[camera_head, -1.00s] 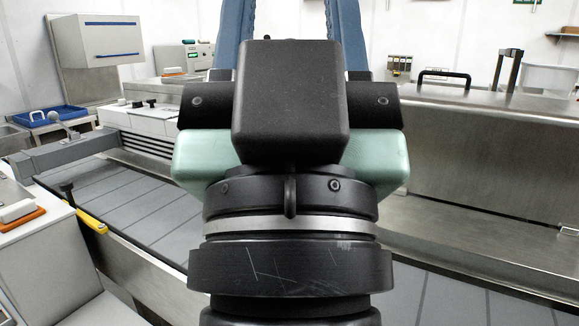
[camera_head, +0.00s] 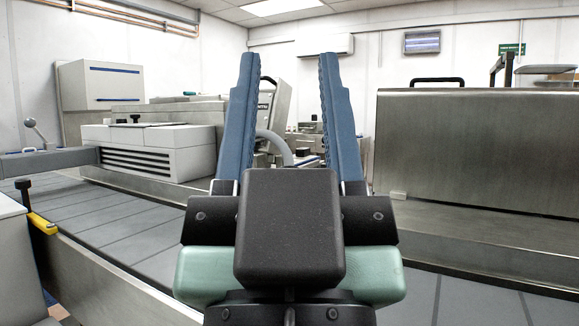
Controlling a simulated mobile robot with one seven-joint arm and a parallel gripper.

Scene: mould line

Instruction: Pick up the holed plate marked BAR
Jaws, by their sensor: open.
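My gripper (camera_head: 288,75) is in the middle of the picture, seen from behind. Its two long blue fingers point up and stand wide apart, with nothing between them that I can tell is held. Its black and pale green body hides part of the conveyor. I see no holed plate marked BAR in this view.
A grey slatted conveyor (camera_head: 110,215) runs across, with a metal side rail. A large steel hood (camera_head: 480,150) stands at right. A white vented machine (camera_head: 150,150) is at left. A yellow-and-black lever (camera_head: 42,222) sits at the near left edge. A grey machine (camera_head: 275,105) stands behind the fingers.

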